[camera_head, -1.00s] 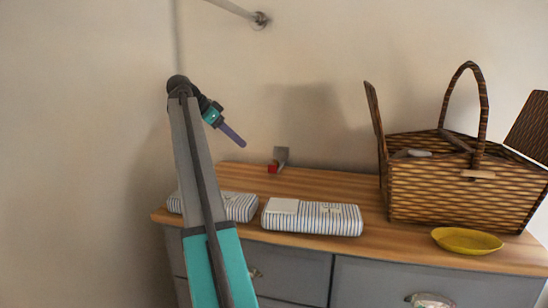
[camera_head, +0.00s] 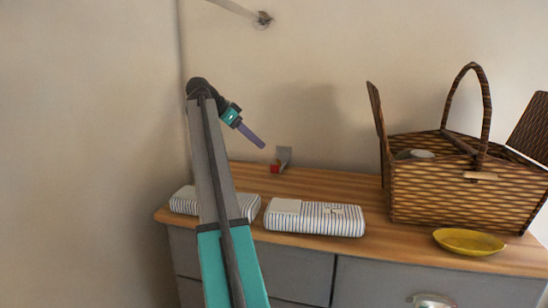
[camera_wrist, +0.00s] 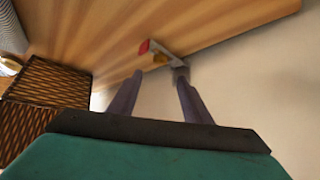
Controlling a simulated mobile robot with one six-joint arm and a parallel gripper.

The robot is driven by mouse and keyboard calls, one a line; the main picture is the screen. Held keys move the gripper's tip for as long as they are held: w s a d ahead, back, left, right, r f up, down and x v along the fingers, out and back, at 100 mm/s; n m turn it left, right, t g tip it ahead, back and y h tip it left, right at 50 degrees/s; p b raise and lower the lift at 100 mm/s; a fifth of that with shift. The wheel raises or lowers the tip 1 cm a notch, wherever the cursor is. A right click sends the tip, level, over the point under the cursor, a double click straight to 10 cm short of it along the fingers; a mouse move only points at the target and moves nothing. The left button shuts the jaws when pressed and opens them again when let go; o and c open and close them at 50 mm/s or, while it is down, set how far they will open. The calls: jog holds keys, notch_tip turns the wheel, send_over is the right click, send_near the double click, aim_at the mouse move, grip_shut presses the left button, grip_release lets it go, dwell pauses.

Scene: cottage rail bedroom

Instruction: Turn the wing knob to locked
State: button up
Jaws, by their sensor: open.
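A small grey metal fixture (camera_head: 283,156) with a red part stands at the back edge of the wooden dresser top, against the wall. In the wrist view the fixture (camera_wrist: 172,58) shows a red end, a brass-coloured part and a grey plate, just beyond my fingertips. The brass-coloured part (camera_wrist: 161,58) may be the wing knob; its exact setting is too small to tell. My gripper (camera_head: 264,146) is above and left of the fixture in the head view. In the wrist view my gripper (camera_wrist: 159,74) has its two fingers apart, with nothing between them.
Two striped folded cloth bundles (camera_head: 335,220) (camera_head: 184,202) lie on the dresser top (camera_head: 330,189). A wicker basket (camera_head: 450,195) with raised lids stands at the right, behind a yellow dish (camera_head: 468,241). A rail (camera_head: 236,8) is fixed to the wall above. The wood around the fixture is clear.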

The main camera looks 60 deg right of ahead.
aim_at(278, 160)
jog(key=p+x, duration=0.2)
jog(key=x, duration=0.9)
jog(key=shift+p, duration=0.4)
jog(key=c, duration=1.1)
